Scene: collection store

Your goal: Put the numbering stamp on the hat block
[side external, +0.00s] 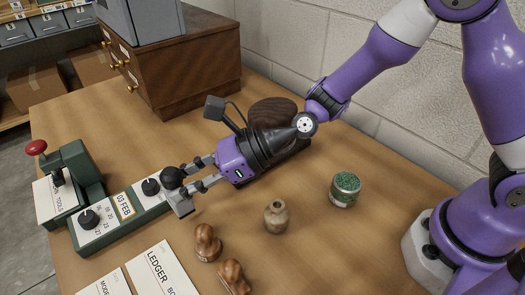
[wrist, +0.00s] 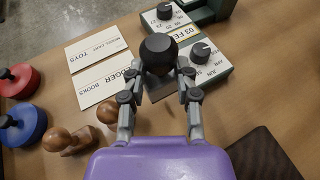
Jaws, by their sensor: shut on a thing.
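The numbering stamp, with a black ball knob (side external: 172,178) and a grey metal body (side external: 183,206), is between the fingers of my gripper (side external: 191,178). The knob (wrist: 158,53) also shows in the wrist view, between the fingertips of my gripper (wrist: 158,82), which is shut on the stamp. The stamp is close beside the green dial device; I cannot tell whether its base touches the table. The hat block (side external: 274,111), a dark rounded wooden form, stands behind my gripper, partly hidden by my arm. A dark brown part, apparently of it, shows in the wrist view (wrist: 262,157).
The green dial device (side external: 118,211) lies left of the stamp. Wooden-handled stamps (side external: 207,243), a small bottle (side external: 277,217) and a green-filled jar (side external: 345,189) stand in front. A wooden drawer cabinet (side external: 190,70) stands behind. Red (wrist: 18,80) and blue (wrist: 22,124) round items lie at left.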

